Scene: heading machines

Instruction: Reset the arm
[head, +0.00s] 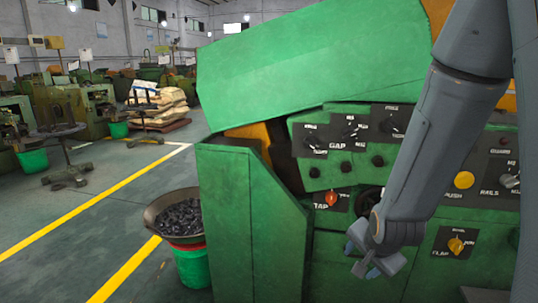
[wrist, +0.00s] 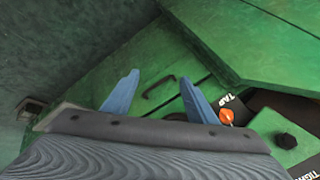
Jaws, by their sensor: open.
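My gripper (head: 367,262) hangs in front of the green heading machine (head: 250,220), below the row of control knobs. In the wrist view my gripper (wrist: 158,95) shows two blue fingers spread wide apart with nothing between them. Beyond the fingers is a green panel with a dark handle (wrist: 159,87). The orange TAP knob (head: 332,198) is up and left of the gripper in the head view. It also shows in the wrist view (wrist: 227,116), just right of the right finger. My grey arm comes down from the upper right and hides part of the control panel.
A yellow PUSH button (head: 463,180) and a yellow CLAP knob (head: 456,245) are right of my arm. A wide pan of dark parts (head: 182,217) stands on a green bucket (head: 192,268) at the machine's left. The floor with yellow lines is open farther left.

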